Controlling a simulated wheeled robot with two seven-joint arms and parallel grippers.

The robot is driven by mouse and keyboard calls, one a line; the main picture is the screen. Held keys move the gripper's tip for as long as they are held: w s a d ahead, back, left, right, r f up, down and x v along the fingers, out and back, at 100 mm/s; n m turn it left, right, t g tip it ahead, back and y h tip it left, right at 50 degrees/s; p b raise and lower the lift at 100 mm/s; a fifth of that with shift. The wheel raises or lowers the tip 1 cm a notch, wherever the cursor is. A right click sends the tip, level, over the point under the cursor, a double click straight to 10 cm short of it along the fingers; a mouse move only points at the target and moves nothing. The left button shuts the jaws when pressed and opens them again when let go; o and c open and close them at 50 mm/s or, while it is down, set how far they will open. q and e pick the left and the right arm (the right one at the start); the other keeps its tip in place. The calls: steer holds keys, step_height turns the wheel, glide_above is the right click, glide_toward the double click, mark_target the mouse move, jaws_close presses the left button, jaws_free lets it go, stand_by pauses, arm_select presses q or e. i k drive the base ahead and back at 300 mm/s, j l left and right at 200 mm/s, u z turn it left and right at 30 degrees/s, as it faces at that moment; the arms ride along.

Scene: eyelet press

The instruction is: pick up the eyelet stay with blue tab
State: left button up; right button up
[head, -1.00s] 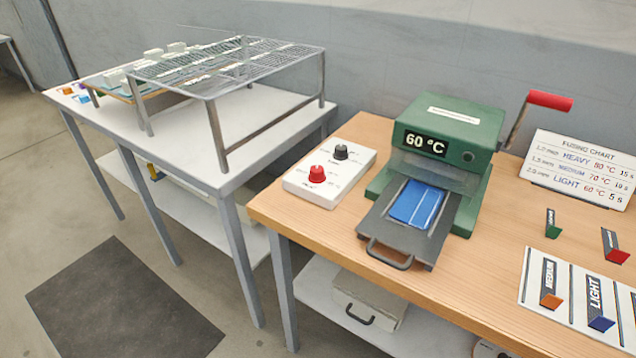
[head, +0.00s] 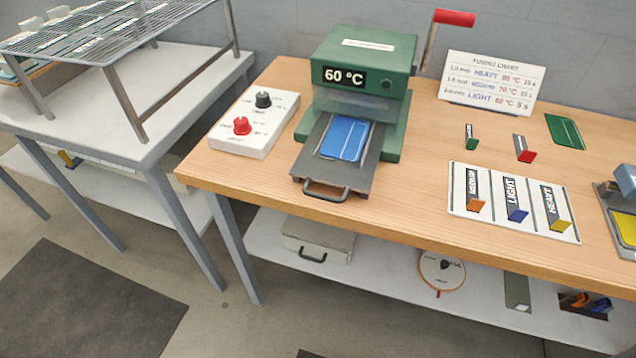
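The eyelet stay with blue tab (head: 517,215) is on the white board (head: 488,214) on the wooden table, in the middle slot, by the word LIGHT. A stay with orange tab (head: 475,205) is in the slot to its left, and one with yellow tab (head: 559,224) is in the HEAVY slot to its right. Two more stays, with green tab (head: 470,143) and red tab (head: 525,155), are on the table behind the board. Neither of my grippers is in view.
A green press (head: 365,60) reading 60 °C, with a blue piece (head: 345,138) on its tray, stands left of the board. A control box (head: 254,122) is farther left, a fusing chart (head: 491,82) behind. A wire rack (head: 110,35) stands on the left table.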

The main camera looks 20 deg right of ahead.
mark_target(515, 213)
steer(key=z, duration=1.5)
